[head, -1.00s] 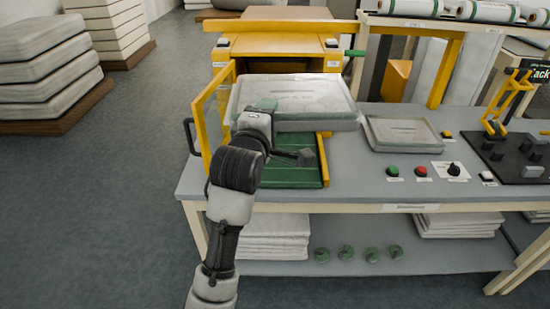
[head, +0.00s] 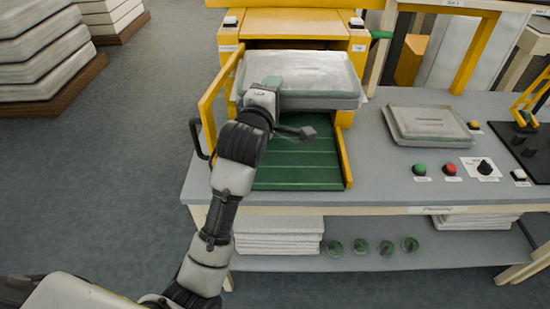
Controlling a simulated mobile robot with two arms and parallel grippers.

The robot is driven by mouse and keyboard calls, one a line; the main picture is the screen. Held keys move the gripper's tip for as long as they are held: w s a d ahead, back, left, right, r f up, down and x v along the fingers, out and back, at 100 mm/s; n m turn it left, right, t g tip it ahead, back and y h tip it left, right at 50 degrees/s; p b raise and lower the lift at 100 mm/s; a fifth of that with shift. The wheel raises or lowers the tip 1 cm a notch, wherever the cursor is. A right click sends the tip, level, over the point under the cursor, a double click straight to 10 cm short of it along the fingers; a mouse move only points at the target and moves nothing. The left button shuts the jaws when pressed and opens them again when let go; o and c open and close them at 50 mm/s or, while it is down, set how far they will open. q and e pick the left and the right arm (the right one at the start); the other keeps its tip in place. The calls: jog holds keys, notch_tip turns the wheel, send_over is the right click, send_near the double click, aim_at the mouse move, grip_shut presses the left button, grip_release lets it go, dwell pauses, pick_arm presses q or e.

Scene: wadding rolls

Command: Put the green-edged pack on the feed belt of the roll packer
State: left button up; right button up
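The green-edged pack (head: 315,72), flat and pale with a grey-green rim, is at the far end of the green feed belt (head: 298,165), in front of the yellow roll packer (head: 290,22). It is about level and overlaps the yellow side guides; I cannot tell whether its underside touches them. My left gripper (head: 268,86) is at its near left edge and appears shut on it, one finger on top, the lower finger hidden. The near part of the belt is bare. My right gripper is not in view.
A similar flat pack (head: 430,123) lies on the grey table (head: 385,180), right of the belt. Green and red buttons (head: 420,169) and a black knob (head: 485,167) are near the front edge. A yellow frame (head: 213,100) stands left of the belt.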

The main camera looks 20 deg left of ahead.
pick_arm(q)
notch_tip(320, 180, down, 20)
jog(key=shift+w+a+f+b, duration=0.1)
jog(key=shift+a+b, duration=0.05)
jog(key=shift+b, duration=0.35)
jog(key=shift+f, duration=0.15)
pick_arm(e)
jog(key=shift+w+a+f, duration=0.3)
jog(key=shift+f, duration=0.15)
pick_arm(q)
jog(key=shift+f+b, duration=0.4)
jog(key=shift+f, duration=0.15)
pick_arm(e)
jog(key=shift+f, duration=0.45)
pick_arm(q)
jog(key=shift+f, duration=0.1)
jog(key=o, duration=1)
jog(key=shift+c, duration=0.2)
